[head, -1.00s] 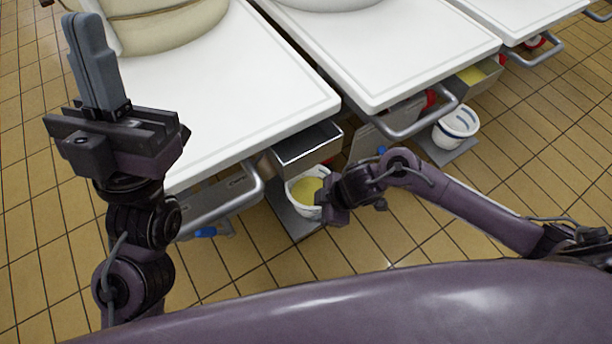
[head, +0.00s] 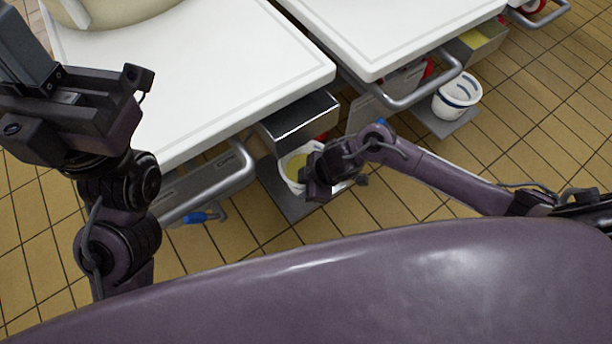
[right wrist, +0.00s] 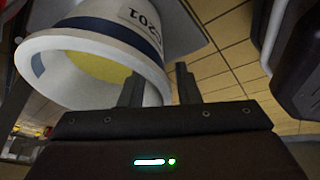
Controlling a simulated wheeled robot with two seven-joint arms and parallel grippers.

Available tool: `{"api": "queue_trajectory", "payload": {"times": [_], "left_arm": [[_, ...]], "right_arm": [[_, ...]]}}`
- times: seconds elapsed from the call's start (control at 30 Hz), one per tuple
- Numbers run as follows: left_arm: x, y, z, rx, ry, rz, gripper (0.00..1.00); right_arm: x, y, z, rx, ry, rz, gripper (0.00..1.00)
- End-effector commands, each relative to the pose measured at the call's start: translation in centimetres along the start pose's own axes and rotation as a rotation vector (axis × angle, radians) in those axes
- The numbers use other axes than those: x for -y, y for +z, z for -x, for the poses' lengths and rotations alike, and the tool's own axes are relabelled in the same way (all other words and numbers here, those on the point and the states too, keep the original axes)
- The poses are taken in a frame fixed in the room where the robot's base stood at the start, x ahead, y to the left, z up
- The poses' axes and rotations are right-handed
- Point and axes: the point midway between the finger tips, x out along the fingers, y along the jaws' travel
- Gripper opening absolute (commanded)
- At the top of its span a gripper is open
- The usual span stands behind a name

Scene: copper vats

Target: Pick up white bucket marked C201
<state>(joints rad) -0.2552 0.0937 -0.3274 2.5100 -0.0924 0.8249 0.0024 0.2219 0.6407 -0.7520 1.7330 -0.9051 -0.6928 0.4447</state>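A white bucket (head: 289,172) with yellow inside stands on a grey ledge below the table. My right gripper (head: 318,181) is beside it, hiding its right part. My left gripper (head: 22,50) is raised at the far left, fingers together, partly cut off.
White tables (head: 235,75) with metal handles (head: 225,175) stand ahead. An open metal drawer (head: 300,122) hangs just above the bucket. Another white bucket (head: 457,95) with a blue band stands farther right. The tiled floor (head: 400,205) is clear around my right arm.

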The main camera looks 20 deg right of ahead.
Motion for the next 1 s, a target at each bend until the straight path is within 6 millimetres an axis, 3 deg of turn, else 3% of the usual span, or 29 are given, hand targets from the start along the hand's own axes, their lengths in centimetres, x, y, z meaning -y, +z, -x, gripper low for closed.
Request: {"api": "queue_trajectory", "payload": {"times": [0.2,0.43,1.0], "left_arm": [[0.0,-0.01,-0.12,-0.001,0.001,0.0,0.0],[-0.01,-0.02,-0.12,-0.001,0.001,0.0,0.0],[0.0,0.0,-0.05,0.001,0.0,0.0,0.0]], "right_arm": [[-0.05,-0.03,0.0,0.0,0.001,0.0,0.28],[-0.03,-0.02,0.0,0.0,0.0,0.0,0.0],[0.04,-0.05,-0.02,-0.001,-0.001,0.001,0.0]]}}
